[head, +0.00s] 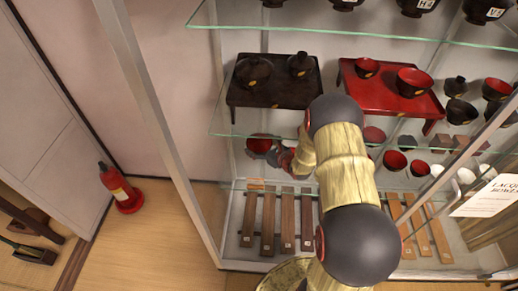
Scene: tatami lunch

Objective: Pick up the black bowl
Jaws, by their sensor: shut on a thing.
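A small bowl, the black bowl (260,145), shows dark on the outside and red inside, below the left end of the middle glass shelf. My gripper (281,156) is at its right side and shut on it. The fingers are small and partly hidden, so the exact grip on the bowl is hard to make out. My arm comes up from the bottom of the head view and covers part of the shelves. Other dark bowls (461,111) stand on the shelf at the right.
A black low table (240,98) and a red low table (391,101) with bowls stand on the middle glass shelf (222,126). Wooden strips (268,222) lie on the bottom shelf. A cabinet post (150,100) stands at left. A fire extinguisher (119,188) stands on the floor.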

